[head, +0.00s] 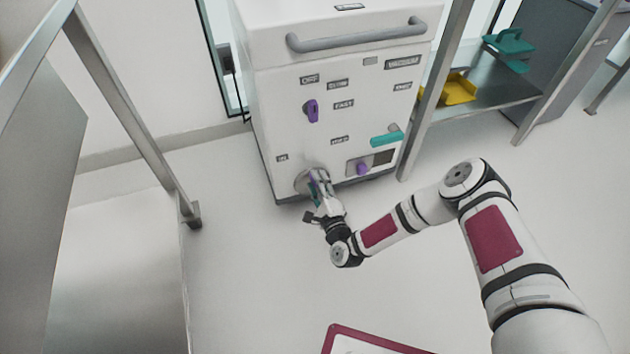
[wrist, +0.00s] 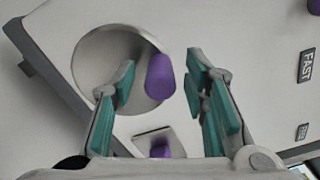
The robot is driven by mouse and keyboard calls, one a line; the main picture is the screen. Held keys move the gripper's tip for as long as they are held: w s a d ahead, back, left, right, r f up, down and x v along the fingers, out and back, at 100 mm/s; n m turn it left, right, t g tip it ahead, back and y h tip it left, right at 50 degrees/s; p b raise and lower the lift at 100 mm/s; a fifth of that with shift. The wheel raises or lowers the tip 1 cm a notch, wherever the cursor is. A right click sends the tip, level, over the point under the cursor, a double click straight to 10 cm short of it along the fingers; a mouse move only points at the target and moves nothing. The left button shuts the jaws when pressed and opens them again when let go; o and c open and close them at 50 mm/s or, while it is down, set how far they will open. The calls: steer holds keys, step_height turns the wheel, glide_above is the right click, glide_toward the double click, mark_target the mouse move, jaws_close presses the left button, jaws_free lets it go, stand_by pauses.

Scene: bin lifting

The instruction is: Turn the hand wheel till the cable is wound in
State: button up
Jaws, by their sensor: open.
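The hand wheel is a grey disc (head: 301,184) low on the front of the white cabinet, partly hidden behind my gripper. In the wrist view the disc (wrist: 92,58) fills the upper left, with a purple crank knob (wrist: 159,77) standing out from it. My gripper (head: 318,188) is at the wheel, its teal-padded fingers open. In the wrist view the knob lies between the two fingers, with visible gaps on both sides. No cable can be made out in either view.
The white cabinet (head: 270,100) also carries a purple lever (head: 311,110), a teal handle (head: 386,138) and a purple dial (head: 362,169) beside a dark display. A metal shelf with yellow (head: 459,89) and teal trays stands right. The floor in front is mostly clear.

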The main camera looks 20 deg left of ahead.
steer(key=v, duration=1)
steer(key=shift+s+d, duration=0.2)
